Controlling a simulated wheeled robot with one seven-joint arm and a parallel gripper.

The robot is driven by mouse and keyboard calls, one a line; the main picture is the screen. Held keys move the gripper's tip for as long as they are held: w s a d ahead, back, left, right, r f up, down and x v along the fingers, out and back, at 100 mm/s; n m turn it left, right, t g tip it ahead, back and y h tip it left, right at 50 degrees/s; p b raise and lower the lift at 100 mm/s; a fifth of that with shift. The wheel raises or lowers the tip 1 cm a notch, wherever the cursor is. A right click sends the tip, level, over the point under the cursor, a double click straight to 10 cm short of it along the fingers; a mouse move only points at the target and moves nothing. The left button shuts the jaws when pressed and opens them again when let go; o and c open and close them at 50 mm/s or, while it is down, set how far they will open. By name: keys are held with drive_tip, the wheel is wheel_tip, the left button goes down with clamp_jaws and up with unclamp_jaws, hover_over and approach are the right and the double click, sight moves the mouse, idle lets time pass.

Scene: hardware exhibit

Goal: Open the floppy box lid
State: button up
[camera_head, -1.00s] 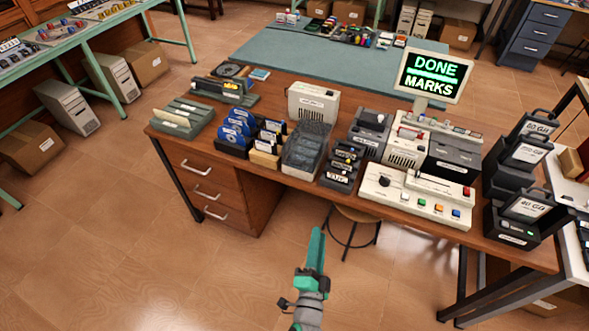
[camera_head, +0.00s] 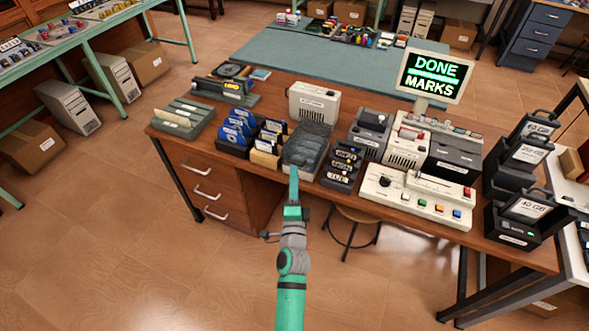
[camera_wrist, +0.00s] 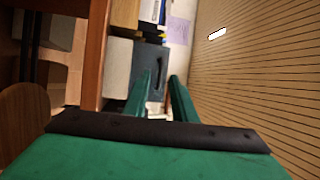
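The floppy box (camera_head: 313,134) is a smoky, see-through box near the front edge of the desk, left of a black stack of cartridges. Its lid appears down over it, though the clear plastic makes its exact position hard to tell. My gripper (camera_head: 294,170) reaches up to the front of the box at the desk edge, covering a small part of its front. In the wrist view, my gripper (camera_wrist: 160,76) has its two green fingers apart, with a dark grey box face (camera_wrist: 156,86) showing between them. I cannot tell whether they touch it.
Disk holders (camera_head: 265,148) stand close on the left and the cartridge stack (camera_head: 342,167) close on the right. A cream drive (camera_head: 313,101) stands behind. The desk's front edge (camera_head: 380,205) runs below. A stool (camera_head: 352,215) stands under the desk.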

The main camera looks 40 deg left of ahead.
drive_tip(key=shift+x, duration=1.8)
drive_tip(key=shift+c, duration=0.3)
clamp_jaws()
